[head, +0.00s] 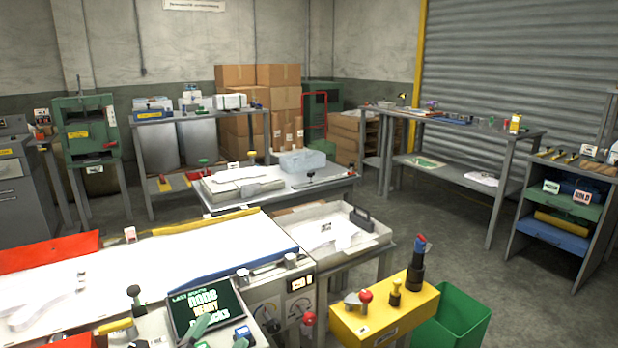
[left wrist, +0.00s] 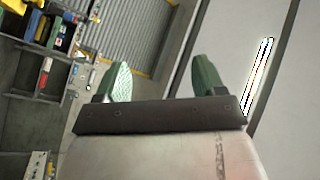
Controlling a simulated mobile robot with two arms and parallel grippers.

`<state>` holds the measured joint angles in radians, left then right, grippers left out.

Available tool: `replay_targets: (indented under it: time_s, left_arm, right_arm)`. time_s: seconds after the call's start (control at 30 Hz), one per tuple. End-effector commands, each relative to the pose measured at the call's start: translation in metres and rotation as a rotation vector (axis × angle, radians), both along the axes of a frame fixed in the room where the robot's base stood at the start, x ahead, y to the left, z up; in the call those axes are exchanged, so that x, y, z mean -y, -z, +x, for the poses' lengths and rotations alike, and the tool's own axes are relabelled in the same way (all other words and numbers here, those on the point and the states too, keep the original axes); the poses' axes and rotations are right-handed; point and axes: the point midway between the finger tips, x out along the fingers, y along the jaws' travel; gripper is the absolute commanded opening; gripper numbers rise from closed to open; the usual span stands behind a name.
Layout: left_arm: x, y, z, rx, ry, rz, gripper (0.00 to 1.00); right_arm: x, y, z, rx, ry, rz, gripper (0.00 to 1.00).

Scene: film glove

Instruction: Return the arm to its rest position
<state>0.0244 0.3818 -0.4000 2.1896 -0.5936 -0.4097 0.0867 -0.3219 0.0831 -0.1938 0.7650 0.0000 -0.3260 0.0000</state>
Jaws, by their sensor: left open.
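My left gripper (left wrist: 162,77) shows in the left wrist view with its two green fingers wide apart and nothing between them. In the head view a green finger of it (head: 200,327) shows low in the picture, in front of the dark screen (head: 205,308); the rest of the gripper is hard to make out there. My right gripper is in neither view.
A white-topped machine table (head: 190,250) fills the lower left. A yellow control box (head: 385,318) with knobs and a green bin (head: 460,318) stand at the lower right. Workbenches with tools line the back and right. Grey floor (head: 430,225) is clear between them.

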Motion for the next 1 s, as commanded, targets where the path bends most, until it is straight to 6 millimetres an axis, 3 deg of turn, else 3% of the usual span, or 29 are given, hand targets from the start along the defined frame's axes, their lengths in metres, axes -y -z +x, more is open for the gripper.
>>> replay_targets:
  time_s: [0.1,0.3,0.5,0.7,0.73,1.0]
  left_arm:
    - [-0.032,0.059,-0.026,-0.330,-0.175,-0.161,0.70]
    - [-0.059,0.143,-0.099,-0.838,-0.377,-0.322,0.70]
    - [-0.065,0.185,-0.170,-1.196,-0.475,-0.389,0.70]
    - [-0.062,0.205,-0.237,-1.495,-0.527,-0.424,0.70]
    - [-0.062,0.208,-0.243,-1.527,-0.531,-0.425,0.70]
    - [-0.059,0.265,-0.222,-1.541,-0.537,-0.409,0.70]
  right_arm:
    - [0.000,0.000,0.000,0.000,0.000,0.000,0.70]
    - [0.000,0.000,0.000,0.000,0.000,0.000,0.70]
    - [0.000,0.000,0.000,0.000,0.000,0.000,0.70]
    - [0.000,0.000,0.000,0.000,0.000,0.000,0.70]
    - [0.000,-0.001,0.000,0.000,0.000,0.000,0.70]
    - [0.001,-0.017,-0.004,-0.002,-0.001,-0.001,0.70]
